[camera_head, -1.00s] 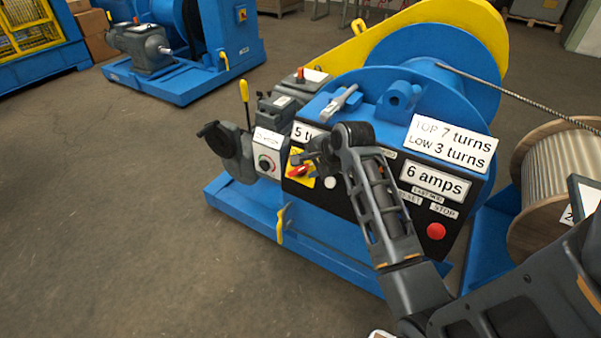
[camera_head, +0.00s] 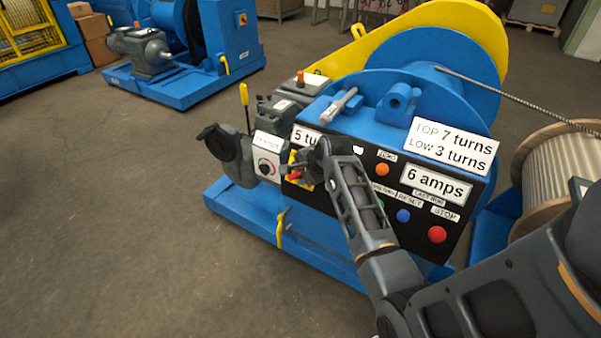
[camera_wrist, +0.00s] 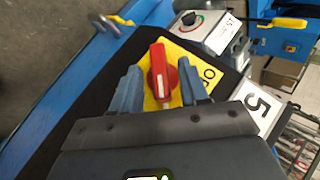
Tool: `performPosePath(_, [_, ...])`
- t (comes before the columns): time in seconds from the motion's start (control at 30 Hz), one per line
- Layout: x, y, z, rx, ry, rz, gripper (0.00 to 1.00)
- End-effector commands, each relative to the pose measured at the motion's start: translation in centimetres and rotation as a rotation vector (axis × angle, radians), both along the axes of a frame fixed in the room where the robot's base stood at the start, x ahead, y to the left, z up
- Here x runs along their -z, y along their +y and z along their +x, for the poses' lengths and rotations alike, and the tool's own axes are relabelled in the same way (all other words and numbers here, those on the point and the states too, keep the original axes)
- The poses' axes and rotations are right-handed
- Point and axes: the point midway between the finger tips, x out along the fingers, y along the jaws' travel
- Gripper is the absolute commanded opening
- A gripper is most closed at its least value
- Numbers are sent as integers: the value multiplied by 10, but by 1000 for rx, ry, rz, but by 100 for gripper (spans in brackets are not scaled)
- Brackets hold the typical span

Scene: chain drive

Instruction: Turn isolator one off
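The isolator is a red rotary handle (camera_wrist: 158,72) on a yellow plate (camera_wrist: 184,56) with black lettering, on the black front panel. In the wrist view the handle points roughly up and down the picture. In the head view my gripper hides much of the isolator, with some yellow plate (camera_head: 292,158) showing. My gripper (camera_wrist: 161,80) is open, one finger on each side of the handle. A narrow strip of yellow shows between the handle and each finger. I cannot tell whether the plate's number marks it as isolator one.
The panel also carries an orange button (camera_head: 382,169), a blue button (camera_head: 403,215) and a red stop button (camera_head: 437,234). A grey box with a dial (camera_head: 266,167) stands left of the isolator. A cable reel (camera_head: 560,175) is at the right.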

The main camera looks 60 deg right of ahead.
Motion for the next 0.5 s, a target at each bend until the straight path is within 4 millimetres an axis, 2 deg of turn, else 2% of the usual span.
performPosePath(0.07, [0,0,0,0,0,0,36])
performPosePath(0.43, [0,0,0,0,1,0,1])
performPosePath(0.5, [0,0,0,0,1,0,0])
